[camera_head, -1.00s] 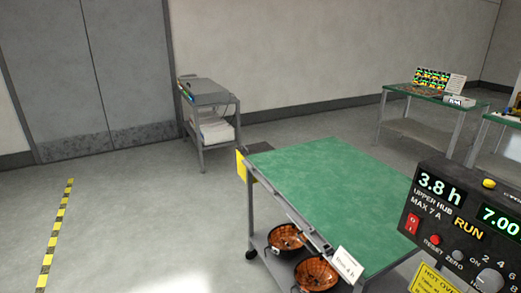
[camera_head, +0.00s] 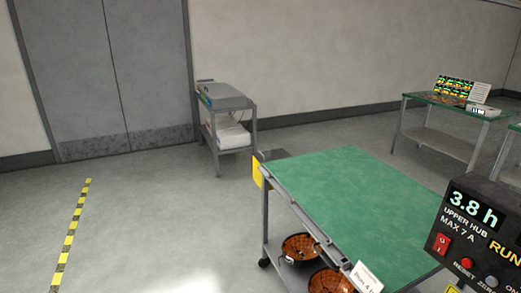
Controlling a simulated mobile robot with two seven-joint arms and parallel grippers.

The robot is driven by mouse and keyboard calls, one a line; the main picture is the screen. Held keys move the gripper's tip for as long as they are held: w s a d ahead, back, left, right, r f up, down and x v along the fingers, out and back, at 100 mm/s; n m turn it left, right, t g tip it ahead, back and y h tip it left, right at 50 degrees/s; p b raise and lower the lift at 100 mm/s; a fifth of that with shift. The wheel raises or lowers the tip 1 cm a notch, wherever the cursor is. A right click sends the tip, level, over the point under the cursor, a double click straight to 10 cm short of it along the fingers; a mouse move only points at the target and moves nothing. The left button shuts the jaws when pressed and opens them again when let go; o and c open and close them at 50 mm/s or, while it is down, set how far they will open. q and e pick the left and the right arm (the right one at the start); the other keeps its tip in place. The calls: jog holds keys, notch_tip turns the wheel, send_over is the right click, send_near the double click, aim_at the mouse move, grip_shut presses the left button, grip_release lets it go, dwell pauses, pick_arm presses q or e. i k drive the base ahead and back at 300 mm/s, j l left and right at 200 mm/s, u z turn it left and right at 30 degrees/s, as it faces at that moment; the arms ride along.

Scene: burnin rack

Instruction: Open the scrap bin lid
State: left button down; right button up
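I cannot make out a scrap bin or its lid for certain in the head view. A small dark grey box or flap with a yellow panel (camera_head: 262,173) sits at the far left corner of the green-topped cart (camera_head: 350,190); I cannot tell what it is. Neither of my grippers shows in the head view.
Two black bowls with orange-brown insides (camera_head: 300,247) stand on the cart's lower shelf. A control box (camera_head: 480,235) reading 3.8 h is at the right. A grey trolley (camera_head: 228,100) stands by the back wall. The floor at left, with a striped line (camera_head: 72,230), is clear.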

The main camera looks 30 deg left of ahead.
aim_at(271, 155)
jog(key=i+j+u, duration=0.35)
jog(key=i+j, duration=1)
jog(key=k+j, duration=0.05)
